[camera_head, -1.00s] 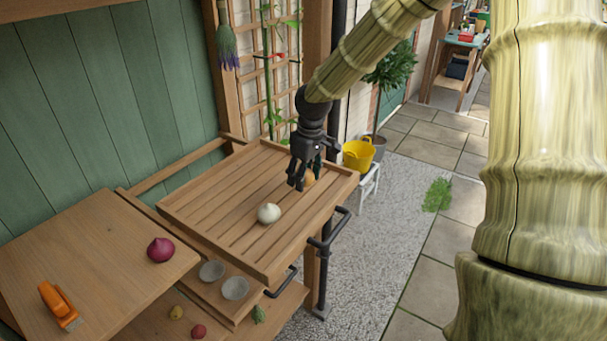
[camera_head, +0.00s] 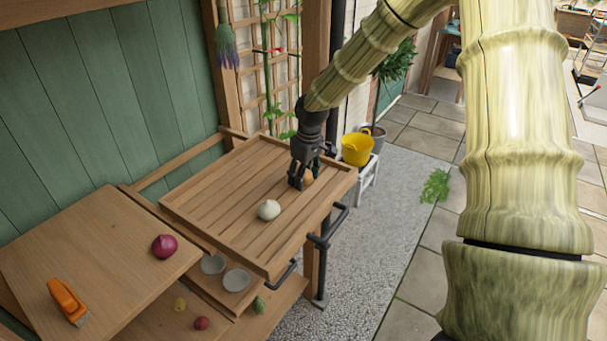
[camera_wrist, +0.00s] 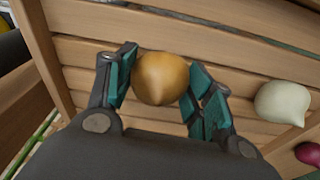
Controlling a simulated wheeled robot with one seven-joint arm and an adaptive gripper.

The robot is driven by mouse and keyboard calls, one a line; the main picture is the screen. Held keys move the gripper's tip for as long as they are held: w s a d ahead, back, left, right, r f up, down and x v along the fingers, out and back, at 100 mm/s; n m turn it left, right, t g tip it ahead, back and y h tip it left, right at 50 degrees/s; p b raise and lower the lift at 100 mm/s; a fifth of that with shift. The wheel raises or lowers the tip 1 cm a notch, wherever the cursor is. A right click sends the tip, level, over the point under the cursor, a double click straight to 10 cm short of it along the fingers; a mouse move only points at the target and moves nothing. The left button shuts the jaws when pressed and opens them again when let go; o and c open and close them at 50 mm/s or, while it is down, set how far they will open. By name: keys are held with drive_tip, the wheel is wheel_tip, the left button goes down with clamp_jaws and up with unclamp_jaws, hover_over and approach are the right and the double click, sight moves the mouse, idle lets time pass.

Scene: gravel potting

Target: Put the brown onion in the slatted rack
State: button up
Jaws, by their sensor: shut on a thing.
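The brown onion (camera_wrist: 161,80) is between the two teal-padded fingers of my gripper (camera_wrist: 160,92) in the wrist view. In the head view the brown onion (camera_head: 308,178) shows partly behind my gripper (camera_head: 302,181), which is shut on it. The onion is at the slatted rack (camera_head: 222,192), near its right end; whether it touches the slats I cannot tell. A white onion (camera_head: 269,209) lies on the rack to the left, and it also shows in the wrist view (camera_wrist: 283,103).
A red onion (camera_head: 164,246) and an orange tool (camera_head: 68,302) lie on the wooden board at left. Two grey bowls (camera_head: 236,280) stand below the rack's front. A yellow tub (camera_head: 357,149) stands at the right. The rack's left part is clear.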

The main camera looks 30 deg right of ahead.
sight(307, 173)
drive_tip(key=o, duration=1.1)
drive_tip(key=shift+f, duration=0.15)
drive_tip(key=shift+c, duration=0.2)
wheel_tip(307, 173, up, 12)
drive_tip(key=s+b, duration=0.1)
drive_tip(key=b, duration=0.2)
drive_tip(key=shift+s+d, duration=0.15)
drive_tip(key=shift+d, duration=0.05)
